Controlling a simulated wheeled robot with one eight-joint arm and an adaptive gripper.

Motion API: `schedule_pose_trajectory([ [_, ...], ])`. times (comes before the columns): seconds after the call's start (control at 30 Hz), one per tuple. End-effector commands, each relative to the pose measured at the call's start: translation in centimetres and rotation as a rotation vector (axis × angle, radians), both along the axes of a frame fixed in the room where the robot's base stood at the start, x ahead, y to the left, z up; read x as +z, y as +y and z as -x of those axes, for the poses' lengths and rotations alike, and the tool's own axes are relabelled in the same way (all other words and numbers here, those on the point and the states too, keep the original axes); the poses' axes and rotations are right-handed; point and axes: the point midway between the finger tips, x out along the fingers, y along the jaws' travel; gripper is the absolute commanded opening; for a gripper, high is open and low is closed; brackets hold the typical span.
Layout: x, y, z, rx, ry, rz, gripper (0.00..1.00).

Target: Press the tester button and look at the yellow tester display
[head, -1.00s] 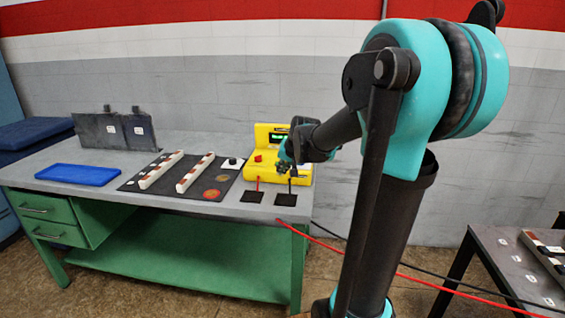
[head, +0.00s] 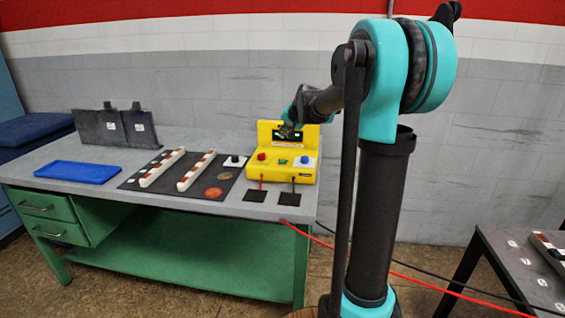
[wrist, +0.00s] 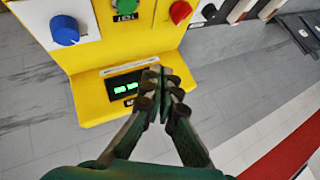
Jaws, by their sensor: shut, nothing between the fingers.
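The yellow tester (head: 283,172) stands at the right end of the workbench. The display (wrist: 125,86) is dark with lit green characters, too small for me to read surely. My gripper (wrist: 161,72) is shut and empty. It hovers over the display's edge in that view. In the head view, my gripper (head: 287,132) partly hides the display and is clear of the buttons.
A black mat (head: 215,176) with two strips of brown-and-white pieces lies left of the tester. A blue tray (head: 77,172) and dark panels stand farther left. Red and black leads run from the tester's front. A second table (head: 520,258) is at the lower right.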

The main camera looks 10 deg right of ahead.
Motion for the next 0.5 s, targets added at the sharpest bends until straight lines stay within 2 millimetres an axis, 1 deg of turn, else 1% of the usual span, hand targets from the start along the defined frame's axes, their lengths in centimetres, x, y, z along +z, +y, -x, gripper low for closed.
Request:
schedule_pose_trajectory([
  [0.17, -1.2, 0.0, 0.0, 0.001, 0.0, 0.001, 0.0],
  [0.5, -5.6, 0.0, 0.0, 0.001, 0.0, 0.001, 0.0],
])
